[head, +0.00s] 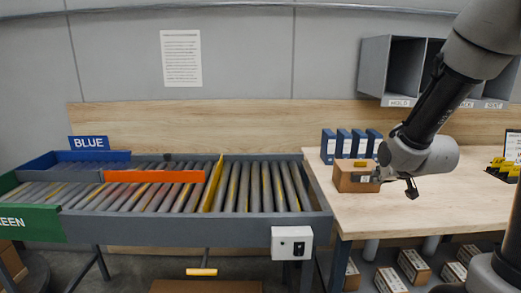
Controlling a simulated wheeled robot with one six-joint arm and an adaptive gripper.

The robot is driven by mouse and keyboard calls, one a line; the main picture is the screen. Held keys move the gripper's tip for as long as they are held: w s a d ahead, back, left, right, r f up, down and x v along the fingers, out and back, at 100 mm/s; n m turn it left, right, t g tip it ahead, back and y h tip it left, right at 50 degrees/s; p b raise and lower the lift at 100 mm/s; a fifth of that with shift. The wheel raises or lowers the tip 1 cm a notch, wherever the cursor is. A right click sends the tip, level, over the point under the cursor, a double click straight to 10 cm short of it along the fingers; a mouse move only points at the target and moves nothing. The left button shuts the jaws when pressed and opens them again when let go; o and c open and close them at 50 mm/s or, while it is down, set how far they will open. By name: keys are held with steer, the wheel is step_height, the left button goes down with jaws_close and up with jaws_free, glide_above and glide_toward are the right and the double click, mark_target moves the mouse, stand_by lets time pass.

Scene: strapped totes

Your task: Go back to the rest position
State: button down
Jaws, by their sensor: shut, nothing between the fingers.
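My gripper (412,190) hangs at the end of my arm above the right-hand wooden table (440,213), pointing down. It is small and dark in the head view. It is shut and empty. A brown cardboard box (352,181) with a yellow mark on top stands on the table just left of my gripper. My wrist partly overlaps the box's right side in the picture. I cannot tell the exact gap between them.
A roller conveyor (270,228) with blue, orange, yellow and green dividers fills the left. Several blue binders (344,143) stand behind the box. Grey cubbies (391,66) hang on the wall behind my arm. Several boxes (414,266) lie beneath the table.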

steer(key=s+r+g, duration=0.3)
steer(key=s+r, duration=0.1)
steer(key=s, duration=0.9)
steer(key=s+a+r+g, duration=0.1)
steer(key=s+r+g, duration=0.2)
steer(key=s, duration=1.1)
step_height(320, 180, up, 2)
steer(key=shift+r, duration=0.1)
